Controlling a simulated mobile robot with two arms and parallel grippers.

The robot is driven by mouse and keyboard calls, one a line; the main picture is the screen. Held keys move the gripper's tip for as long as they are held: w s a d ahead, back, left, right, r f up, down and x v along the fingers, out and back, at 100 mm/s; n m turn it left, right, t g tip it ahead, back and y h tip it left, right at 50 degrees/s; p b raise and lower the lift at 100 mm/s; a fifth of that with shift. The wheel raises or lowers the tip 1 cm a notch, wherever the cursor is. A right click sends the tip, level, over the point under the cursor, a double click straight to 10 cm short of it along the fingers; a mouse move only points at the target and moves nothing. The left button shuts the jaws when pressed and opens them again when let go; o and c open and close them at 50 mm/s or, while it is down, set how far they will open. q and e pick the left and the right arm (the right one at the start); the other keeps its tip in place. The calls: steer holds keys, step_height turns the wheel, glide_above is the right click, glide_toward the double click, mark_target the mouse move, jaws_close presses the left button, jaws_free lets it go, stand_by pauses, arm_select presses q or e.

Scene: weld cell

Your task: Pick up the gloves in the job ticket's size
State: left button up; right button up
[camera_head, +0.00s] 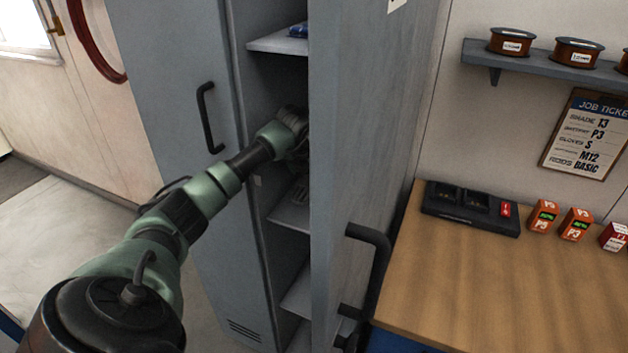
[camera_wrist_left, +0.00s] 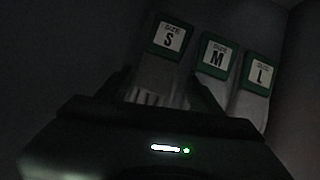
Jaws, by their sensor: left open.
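The job ticket (camera_head: 588,135) hangs on the wall at the right in the head view; its gloves line reads S. In the dark wrist view stand three grey glove packs with green tops: size S (camera_wrist_left: 168,38) at the left, size M (camera_wrist_left: 217,57) in the middle and size L (camera_wrist_left: 259,74) at the right. My left gripper (camera_head: 296,128) reaches into the open locker, its tips mostly hidden by the locker door. In the wrist view the left gripper (camera_wrist_left: 165,95) is open, its fingers either side of the lower part of the S pack. Contact cannot be told.
The locker door (camera_head: 365,130) stands open close to the right of my left arm. Locker shelves (camera_head: 290,213) lie below the gripper, and one with a blue item is above. A wooden bench (camera_head: 480,280) at the right holds a black charger (camera_head: 470,208) and small boxes (camera_head: 576,224).

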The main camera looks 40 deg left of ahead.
arm_select(q)
steer(key=p+x, duration=0.1)
steer(key=x, duration=0.3)
steer(key=shift+w+a, duration=0.1)
steer(key=shift+a, duration=0.05)
steer(key=shift+w+f+p, duration=0.15)
steer(key=shift+f+p, duration=0.15)
steer(key=shift+f, duration=0.05)
steer(key=c, duration=1.4)
steer(key=shift+r, duration=0.1)
